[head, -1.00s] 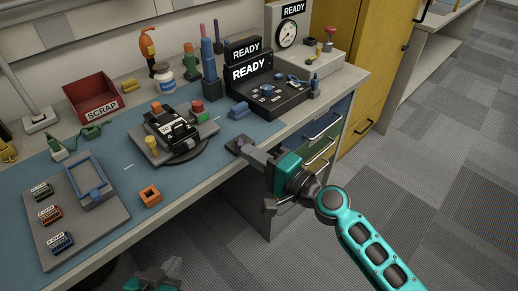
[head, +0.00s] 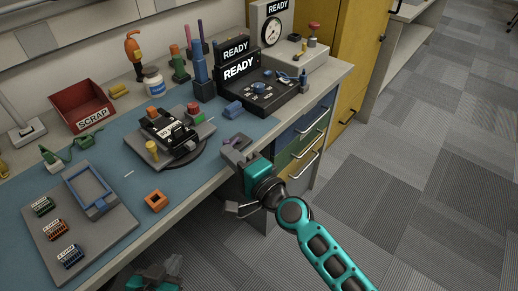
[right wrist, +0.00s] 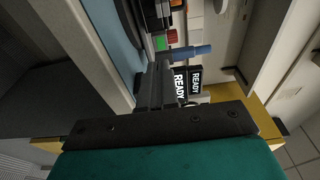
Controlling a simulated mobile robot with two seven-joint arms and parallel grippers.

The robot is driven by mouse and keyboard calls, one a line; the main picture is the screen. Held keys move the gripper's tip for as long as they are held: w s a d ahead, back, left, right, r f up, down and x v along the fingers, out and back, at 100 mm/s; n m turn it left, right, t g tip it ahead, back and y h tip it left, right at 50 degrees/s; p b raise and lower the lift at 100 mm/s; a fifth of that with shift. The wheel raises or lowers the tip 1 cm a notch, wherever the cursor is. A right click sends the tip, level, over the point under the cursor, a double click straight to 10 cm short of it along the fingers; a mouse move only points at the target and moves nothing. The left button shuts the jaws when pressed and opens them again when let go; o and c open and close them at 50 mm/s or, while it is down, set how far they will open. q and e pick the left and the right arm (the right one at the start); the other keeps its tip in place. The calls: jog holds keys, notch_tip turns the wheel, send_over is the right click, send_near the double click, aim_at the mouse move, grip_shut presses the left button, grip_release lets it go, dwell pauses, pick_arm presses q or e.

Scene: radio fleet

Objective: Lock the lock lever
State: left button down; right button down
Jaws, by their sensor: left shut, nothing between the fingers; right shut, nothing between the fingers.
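A dark device with a white label (head: 168,129) sits on a grey fixture plate (head: 140,147) on a round dark base on the blue mat. I cannot tell for certain which part is the lock lever. My left gripper (head: 157,275) is shut and empty, low in front of the bench, partly cut off.
A black READY console (head: 262,90) and a gauge box (head: 290,50) stand to the right. Floor in front is clear.

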jog(key=b+v, duration=0.1)
jog(key=v, duration=1.2)
